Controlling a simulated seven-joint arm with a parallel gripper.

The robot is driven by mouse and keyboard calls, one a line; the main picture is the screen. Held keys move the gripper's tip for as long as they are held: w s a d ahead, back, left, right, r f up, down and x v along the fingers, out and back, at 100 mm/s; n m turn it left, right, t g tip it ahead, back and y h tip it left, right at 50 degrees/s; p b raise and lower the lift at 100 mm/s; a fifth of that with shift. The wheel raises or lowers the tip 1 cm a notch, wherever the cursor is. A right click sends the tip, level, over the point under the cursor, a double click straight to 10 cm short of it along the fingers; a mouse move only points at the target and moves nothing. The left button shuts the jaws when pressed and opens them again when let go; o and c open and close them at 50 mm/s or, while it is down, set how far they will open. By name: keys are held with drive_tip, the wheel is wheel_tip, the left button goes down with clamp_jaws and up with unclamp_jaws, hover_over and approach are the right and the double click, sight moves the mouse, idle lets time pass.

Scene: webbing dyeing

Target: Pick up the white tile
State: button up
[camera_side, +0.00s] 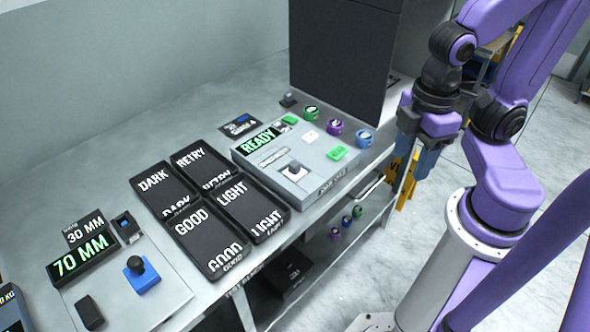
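A small white tile-like piece (309,136) lies on the grey control box with the READY display, between the display and the green button. It is small in this view, so I cannot tell its exact shape or whether it is loose. My gripper is well away from the white piece.
The grey control box (322,183) has a dark knob and a green button (337,153). Black trays, including GOOD (207,243), lie left. A tall dark cabinet (340,50) stands behind.

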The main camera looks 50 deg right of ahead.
drive_tip(key=w+d+f+n+t+h, duration=0.2)
drive_tip(key=w+d+f+n+h, duration=0.25)
drive_tip(key=h, duration=0.25)
drive_tip(key=n+t+y, duration=0.7)
drive_tip(key=n+t, duration=0.7)
drive_tip(key=n, duration=0.5)
approach(298, 167)
drive_tip(key=shift+w+f, duration=0.2)
drive_tip(key=shift+w, duration=0.9)
drive_tip(key=shift+w+f, duration=0.2)
drive_tip(key=shift+w, duration=1.05)
drive_tip(key=shift+w+f, duration=0.15)
drive_tip(key=shift+w, duration=1.05)
drive_tip(key=shift+w+f, duration=0.2)
drive_tip(key=shift+w, duration=1.05)
clamp_jaws()
